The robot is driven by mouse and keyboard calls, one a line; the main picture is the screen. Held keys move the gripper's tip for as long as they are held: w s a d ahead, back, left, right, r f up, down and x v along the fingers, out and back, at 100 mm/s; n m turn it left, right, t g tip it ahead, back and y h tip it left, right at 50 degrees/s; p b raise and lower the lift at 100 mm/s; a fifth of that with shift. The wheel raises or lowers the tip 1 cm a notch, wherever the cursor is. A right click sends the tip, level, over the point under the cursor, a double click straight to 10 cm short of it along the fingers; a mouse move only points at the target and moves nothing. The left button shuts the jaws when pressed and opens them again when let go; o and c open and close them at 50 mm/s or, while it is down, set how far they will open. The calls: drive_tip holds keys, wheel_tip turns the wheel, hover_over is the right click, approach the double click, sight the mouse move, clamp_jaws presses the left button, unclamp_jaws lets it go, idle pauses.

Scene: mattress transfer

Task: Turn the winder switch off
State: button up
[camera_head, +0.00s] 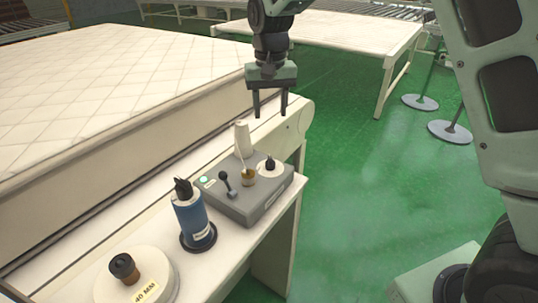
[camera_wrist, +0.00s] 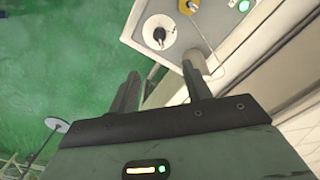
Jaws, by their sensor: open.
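The winder is a grey box (camera_head: 240,209) on a white side table. On its top are a black lever (camera_head: 228,184), a lit green lamp (camera_head: 203,179), a brass-coloured bobbin (camera_head: 248,178), a white cone (camera_head: 243,138) and a black knob (camera_head: 270,163) on a white round plate. Which control is the switch is not labelled legibly. The wrist view shows the knob (camera_wrist: 159,35), the bobbin (camera_wrist: 187,6) and the green lamp (camera_wrist: 244,5); the lever is not seen there. My gripper (camera_head: 270,115) is open, empty and pointing down, above and beyond the box, touching nothing.
A blue cylinder (camera_head: 190,216) with a black top and a white round piece (camera_head: 113,284) with a dark knob stand on the side table (camera_head: 225,258). A quilted mattress (camera_head: 110,85) lies at the left. Green floor on the right is largely clear, with stand bases (camera_head: 450,131).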

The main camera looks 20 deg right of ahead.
sight(270, 157)
wheel_tip(270, 157, down, 16)
drive_tip(key=shift+r+p, duration=0.1)
drive_tip(key=shift+p, duration=1.1)
drive_tip(key=c, duration=1)
